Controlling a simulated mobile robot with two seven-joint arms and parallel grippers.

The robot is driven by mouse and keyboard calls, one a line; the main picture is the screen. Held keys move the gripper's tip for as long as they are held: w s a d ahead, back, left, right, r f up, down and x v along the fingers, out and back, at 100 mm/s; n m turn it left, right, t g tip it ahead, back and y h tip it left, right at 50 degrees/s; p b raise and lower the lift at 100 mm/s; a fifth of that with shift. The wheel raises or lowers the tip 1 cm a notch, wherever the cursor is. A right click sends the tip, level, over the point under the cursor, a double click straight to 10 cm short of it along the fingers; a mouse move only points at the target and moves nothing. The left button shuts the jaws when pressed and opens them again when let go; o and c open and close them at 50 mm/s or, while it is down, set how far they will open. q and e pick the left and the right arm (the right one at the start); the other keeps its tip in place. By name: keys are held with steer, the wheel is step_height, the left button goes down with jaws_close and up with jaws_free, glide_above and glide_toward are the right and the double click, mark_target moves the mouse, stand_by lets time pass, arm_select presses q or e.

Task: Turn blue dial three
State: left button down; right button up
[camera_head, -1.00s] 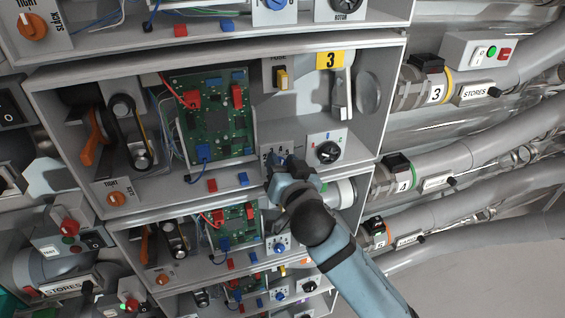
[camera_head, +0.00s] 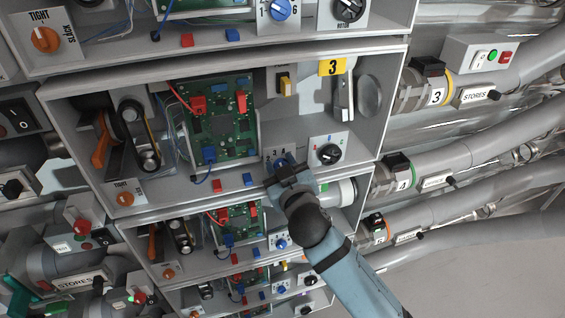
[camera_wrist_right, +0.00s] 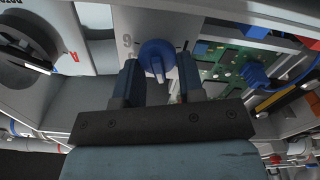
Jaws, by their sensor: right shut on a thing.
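The blue dial of the box with the yellow label 3 (camera_head: 332,66) sits on a white plate at the box's lower front edge. In the head view the dial (camera_head: 281,160) is mostly hidden behind my right gripper (camera_head: 284,172). In the right wrist view the blue dial (camera_wrist_right: 157,52) shows between the two fingers of my right gripper (camera_wrist_right: 158,66), which is shut on it. A large "6" or "9" is printed beside the dial, seen at an angle. My left gripper is not in view.
A black dial (camera_head: 330,154) on a white plate is close right of the gripper. A green circuit board (camera_head: 222,115) and red and blue plugs lie to the left. Similar boxes sit above and below. Grey pipes (camera_head: 470,155) run along the right.

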stand_by(0.3)
steer(key=o, duration=0.9)
steer(key=b+v, duration=0.3)
steer(key=v, duration=1.1)
steer(key=shift+w, duration=0.1)
